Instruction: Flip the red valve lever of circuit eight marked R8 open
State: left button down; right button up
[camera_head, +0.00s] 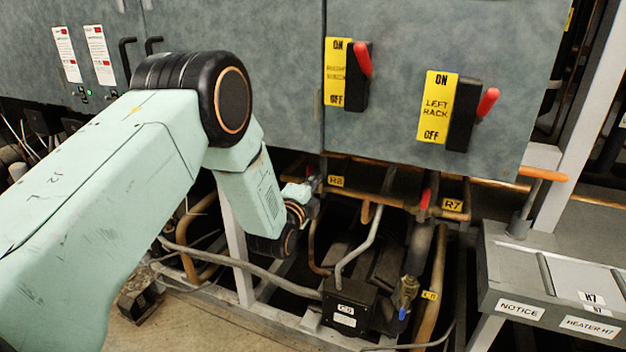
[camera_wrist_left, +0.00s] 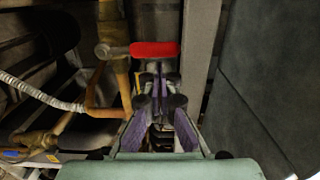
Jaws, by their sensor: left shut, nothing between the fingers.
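In the left wrist view a red valve lever (camera_wrist_left: 155,48) lies crosswise in the picture, joined at its left end to a copper-coloured pipe fitting. My left gripper (camera_wrist_left: 158,72) is shut and empty, its fingertips just below the lever in that view. I cannot tell whether they touch it. In the head view my left gripper (camera_head: 313,185) is small and partly hidden by its wrist, beside a yellow label (camera_head: 336,181) that looks like R8 or R2. The lever there is mostly hidden. Another red lever (camera_head: 425,198) stands upright left of the R7 label (camera_head: 453,205).
Above hangs a grey cabinet (camera_head: 420,60) with two red-handled rack switches on yellow plates (camera_head: 338,72). Pipes and a compressor box (camera_head: 345,308) crowd the space below. A grey heater box (camera_head: 555,285) stands at the right. A grey upright (camera_wrist_left: 200,50) runs close beside the fingers.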

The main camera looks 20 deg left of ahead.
dwell(0.3)
pick_arm(q)
jog(key=shift+a+n, duration=0.2)
jog(key=shift+n, duration=0.1)
jog(key=shift+r, duration=0.1)
